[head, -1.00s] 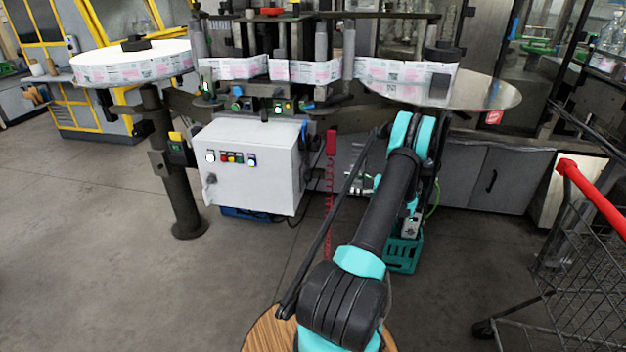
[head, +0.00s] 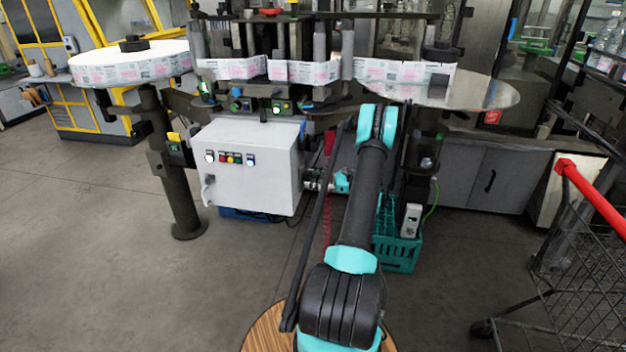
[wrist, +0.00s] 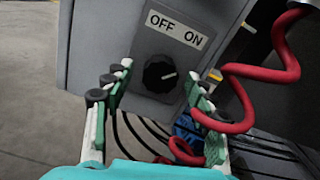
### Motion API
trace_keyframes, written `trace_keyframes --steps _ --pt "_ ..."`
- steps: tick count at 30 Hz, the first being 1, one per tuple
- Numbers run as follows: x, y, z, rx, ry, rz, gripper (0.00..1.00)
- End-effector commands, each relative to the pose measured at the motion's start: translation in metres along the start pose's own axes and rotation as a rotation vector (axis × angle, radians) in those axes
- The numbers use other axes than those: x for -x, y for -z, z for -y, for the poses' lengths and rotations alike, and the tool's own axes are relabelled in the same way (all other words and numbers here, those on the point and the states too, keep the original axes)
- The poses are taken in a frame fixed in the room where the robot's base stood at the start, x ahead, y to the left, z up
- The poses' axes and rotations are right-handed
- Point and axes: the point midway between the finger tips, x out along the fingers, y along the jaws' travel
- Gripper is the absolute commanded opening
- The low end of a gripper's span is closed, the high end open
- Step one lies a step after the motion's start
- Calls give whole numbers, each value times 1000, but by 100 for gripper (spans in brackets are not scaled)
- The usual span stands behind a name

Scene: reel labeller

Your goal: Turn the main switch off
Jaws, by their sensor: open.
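The main switch (wrist: 160,76) is a round black knob on the grey side face of a box, seen in the wrist view. A white label (wrist: 177,29) above it reads OFF and ON. The knob's white mark points right, slightly up, towards the ON side. My gripper (wrist: 157,90) is open, with one finger on each side of the knob in the picture; I cannot tell whether they touch it. In the head view my gripper (head: 320,182) is at the right side of the white control box (head: 250,190). The switch is hidden there.
A red coiled hose (wrist: 250,72) runs close by my right finger. A green crate (head: 397,250) stands on the floor right of my arm. A cart with a red handle (head: 595,195) is at the right. The floor at left front is clear.

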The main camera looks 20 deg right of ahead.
Motion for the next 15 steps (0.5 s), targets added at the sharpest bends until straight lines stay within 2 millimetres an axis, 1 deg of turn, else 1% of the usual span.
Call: trace_keyframes --steps 6,8,15 --pt "0 0 0 0 0 0 56" --pt "0 0 0 0 0 0 50" --pt "0 0 0 0 0 0 20"
